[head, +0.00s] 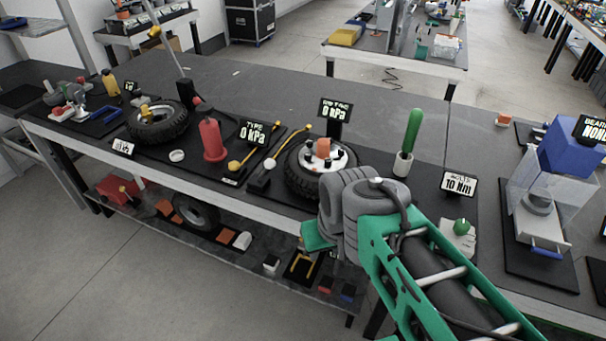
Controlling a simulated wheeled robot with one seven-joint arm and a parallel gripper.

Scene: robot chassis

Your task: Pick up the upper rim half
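A white rim piece (342,157) sits in the black tire (301,177) on the workbench, just behind my arm. An orange block (323,147) and small dark parts stand on it. I cannot tell for sure whether this is the upper rim half or how it is split. My green and grey arm comes in from the lower right and partly covers the tire's right side. Its grey joints are in front of the bench edge. My gripper's fingers do not show, so their state is hidden.
A second tire (158,125) lies on the bench at left. Between the tires stand a red pump-like cylinder (212,138) and yellow-tipped tools. A green-handled tool (413,130) stands upright right of the near tire. A lower shelf (215,250) holds several parts. Floor is clear at lower left.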

